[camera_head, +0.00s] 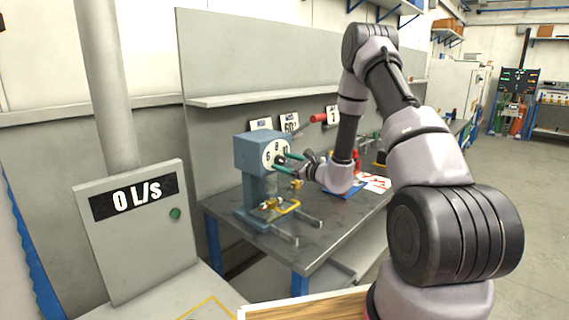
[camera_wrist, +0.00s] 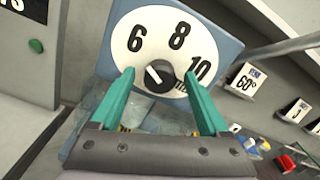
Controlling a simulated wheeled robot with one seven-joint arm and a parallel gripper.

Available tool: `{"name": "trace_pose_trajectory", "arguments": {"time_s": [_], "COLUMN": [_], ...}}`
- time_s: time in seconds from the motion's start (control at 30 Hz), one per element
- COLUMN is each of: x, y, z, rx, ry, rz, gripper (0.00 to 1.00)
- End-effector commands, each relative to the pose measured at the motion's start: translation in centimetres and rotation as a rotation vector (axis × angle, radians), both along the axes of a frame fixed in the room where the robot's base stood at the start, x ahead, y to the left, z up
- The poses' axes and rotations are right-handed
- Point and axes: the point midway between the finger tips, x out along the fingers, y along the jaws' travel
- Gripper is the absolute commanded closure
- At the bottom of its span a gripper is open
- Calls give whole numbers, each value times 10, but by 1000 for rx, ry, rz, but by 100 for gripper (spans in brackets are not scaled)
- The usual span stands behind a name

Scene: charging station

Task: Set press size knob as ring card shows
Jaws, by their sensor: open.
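The blue press (camera_head: 258,165) stands on the bench, with a white dial (camera_head: 268,157) on its front. In the wrist view the dial (camera_wrist: 137,22) reads 6, 8 and 10, left to right. The black size knob (camera_wrist: 158,77) is at its lower middle; its white mark seems to slant toward upper left, near the 6 side. My gripper (camera_head: 283,162) is at the dial. Its green fingers (camera_wrist: 159,92) are open, one on each side of the knob in the picture; I cannot tell whether they touch it. Which card is the ring card is too small to read.
A yellow-handled clamp (camera_head: 285,208) is below the dial. A 0 L/s panel (camera_head: 135,230) stands at left.

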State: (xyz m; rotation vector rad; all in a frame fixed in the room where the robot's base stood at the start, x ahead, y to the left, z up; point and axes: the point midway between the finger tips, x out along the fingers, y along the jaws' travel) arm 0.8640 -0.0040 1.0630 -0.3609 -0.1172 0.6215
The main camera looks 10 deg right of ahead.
Motion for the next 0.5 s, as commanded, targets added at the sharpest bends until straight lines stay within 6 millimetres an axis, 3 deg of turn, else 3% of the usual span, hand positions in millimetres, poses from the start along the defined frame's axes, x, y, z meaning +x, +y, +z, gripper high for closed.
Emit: {"name": "trace_pose_trajectory", "arguments": {"time_s": [0.27, 0.47, 0.5], "x": [1, 1, 1], "y": [1, 1, 1], "z": [0, 0, 0], "rx": [0, -1, -1], "ry": [0, -1, -1], "rz": [0, 0, 0], "gripper": [21, 98, 100]}}
